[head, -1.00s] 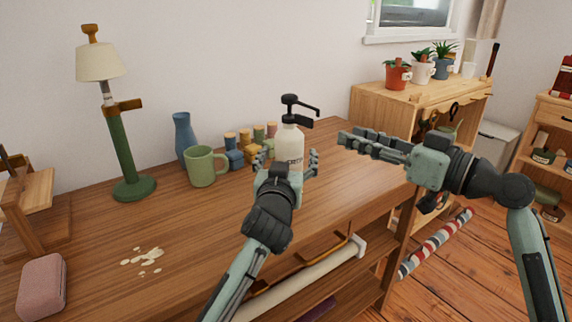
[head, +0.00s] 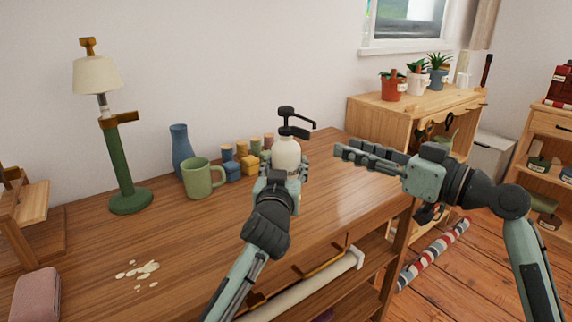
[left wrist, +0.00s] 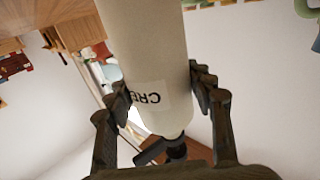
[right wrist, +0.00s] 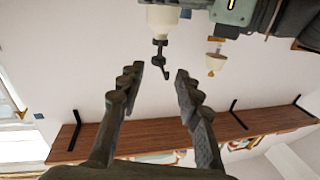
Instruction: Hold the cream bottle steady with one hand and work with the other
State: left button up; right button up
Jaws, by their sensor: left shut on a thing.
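The cream bottle (head: 286,152) is a pale, rounded bottle with a black pump (head: 294,122), upright at the desk's far right part. My left gripper (head: 283,168) is shut on its body, a finger on each side. In the left wrist view the bottle (left wrist: 145,50) fills the space between the fingers, its label partly readable as "CRE". My right gripper (head: 342,150) is open and empty, to the right of the bottle and apart from it. In the right wrist view the pump (right wrist: 160,55) shows beyond the parted fingers. The bottle's base is hidden in the head view.
A green lamp (head: 120,160) is further left. Pale spots (head: 138,270) lie on the desk (head: 190,235). The front middle of the desk is clear.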

jog(key=shift+c, duration=0.5)
jog(key=n+t+y, duration=0.1)
jog(key=t+y, duration=0.2)
send_near(309, 138)
jog(key=x, duration=1.1)
jog(key=shift+w+a+r, duration=0.1)
jog(key=shift+w+a, duration=0.05)
jog(key=shift+w, duration=0.05)
grip_shut()
jog(key=shift+n, duration=0.3)
